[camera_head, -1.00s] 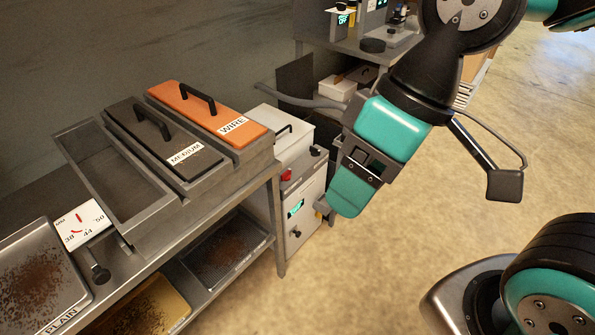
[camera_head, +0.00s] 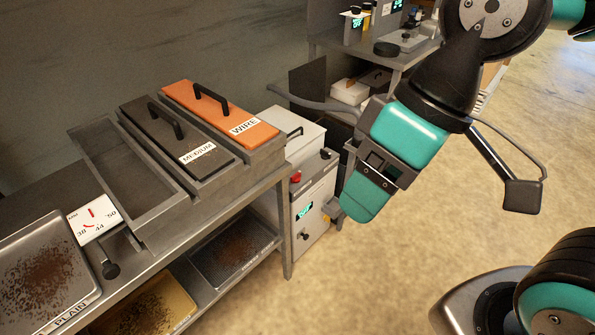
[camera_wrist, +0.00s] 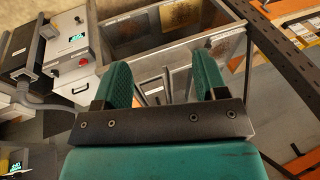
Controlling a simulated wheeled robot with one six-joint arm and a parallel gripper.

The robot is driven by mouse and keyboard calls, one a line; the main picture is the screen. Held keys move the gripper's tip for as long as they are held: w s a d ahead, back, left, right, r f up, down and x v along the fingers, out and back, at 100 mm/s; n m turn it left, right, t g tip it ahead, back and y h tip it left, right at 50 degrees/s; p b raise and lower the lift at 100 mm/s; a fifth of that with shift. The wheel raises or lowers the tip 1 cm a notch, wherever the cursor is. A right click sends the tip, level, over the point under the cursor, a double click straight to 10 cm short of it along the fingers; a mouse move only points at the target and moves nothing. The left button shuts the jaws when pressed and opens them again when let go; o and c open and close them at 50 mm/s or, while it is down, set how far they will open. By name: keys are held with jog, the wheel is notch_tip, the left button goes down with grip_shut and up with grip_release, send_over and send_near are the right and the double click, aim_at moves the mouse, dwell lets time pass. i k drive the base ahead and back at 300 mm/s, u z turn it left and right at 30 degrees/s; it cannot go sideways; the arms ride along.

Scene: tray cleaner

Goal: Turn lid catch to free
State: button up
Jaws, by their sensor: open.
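The cleaner is a pale grey cabinet (camera_head: 312,203) with a light lid (camera_head: 290,133) that looks closed and has a black handle. Its front carries a red button (camera_head: 295,178), a lit display (camera_head: 304,211) and a black knob (camera_head: 304,236). A small dark part (camera_head: 325,153) sits at the top front edge; I cannot tell if it is the lid catch or how it is turned. My gripper (camera_head: 348,208) is open and empty, right of the cabinet and apart from it. In the wrist view its two teal fingers (camera_wrist: 163,80) are spread, with the cabinet's red button (camera_wrist: 83,61) to their left.
A metal bench (camera_head: 160,245) left of the cleaner bears an orange WIRE lid (camera_head: 222,108), a dark MEDIUM lid (camera_head: 170,140), an open bin and a PLAIN tray (camera_head: 65,315). Trays lie on its lower shelf. A grey workbench (camera_head: 405,55) stands behind. Floor at right is clear.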

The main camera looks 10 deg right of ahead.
aim_at(325, 155)
jog(key=u, duration=0.5)
jog(key=i, duration=1.25)
jog(key=z, duration=0.65)
